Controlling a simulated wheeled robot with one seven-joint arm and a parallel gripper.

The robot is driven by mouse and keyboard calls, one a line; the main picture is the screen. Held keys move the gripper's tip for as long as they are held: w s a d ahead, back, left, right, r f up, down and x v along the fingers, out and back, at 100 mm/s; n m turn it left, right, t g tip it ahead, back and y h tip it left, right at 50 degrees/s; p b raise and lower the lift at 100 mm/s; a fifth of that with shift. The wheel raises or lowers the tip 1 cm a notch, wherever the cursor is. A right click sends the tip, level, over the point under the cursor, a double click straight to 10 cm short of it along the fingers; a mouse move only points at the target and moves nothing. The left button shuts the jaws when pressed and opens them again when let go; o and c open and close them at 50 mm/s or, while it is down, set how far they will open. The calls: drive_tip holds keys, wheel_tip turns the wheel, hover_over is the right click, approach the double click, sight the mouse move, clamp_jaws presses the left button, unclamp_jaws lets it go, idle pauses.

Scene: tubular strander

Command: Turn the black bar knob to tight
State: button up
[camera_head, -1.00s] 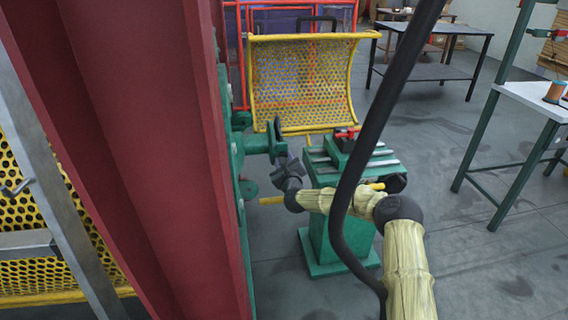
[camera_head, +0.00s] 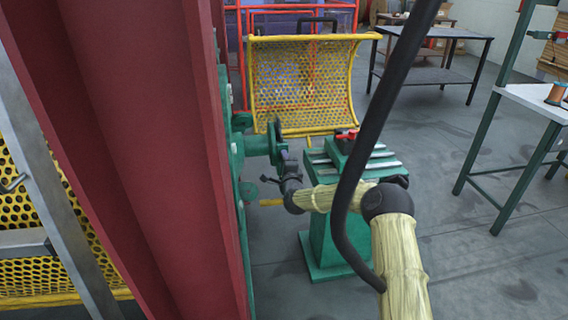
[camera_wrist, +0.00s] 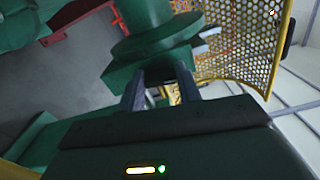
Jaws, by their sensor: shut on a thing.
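The black bar knob (camera_wrist: 160,74) shows in the wrist view as a dark block between my two grey fingers, below a round green flange (camera_wrist: 155,42). My gripper (camera_wrist: 160,88) is shut on it, one finger on each side. In the head view my gripper (camera_head: 284,163) is at the end of the green spindle (camera_head: 258,146) that sticks out from the machine beside the red column. There the knob is small and dark, and my gripper partly hides it. I cannot read any tight mark.
A large red column (camera_head: 150,150) fills the left. A green pedestal with a slotted top (camera_head: 335,225) stands close behind my arm. A yellow mesh guard (camera_head: 300,85) is beyond it. Tables stand at the right, with open grey floor between.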

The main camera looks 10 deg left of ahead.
drive_tip(key=shift+a+f+n, duration=0.1)
drive_tip(key=shift+n, duration=0.7)
drive_tip(key=o, duration=1)
drive_tip(key=shift+s, duration=0.1)
drive_tip(key=p+v, duration=0.2)
drive_tip(key=v, duration=1.5)
drive_tip(key=shift+s, duration=0.2)
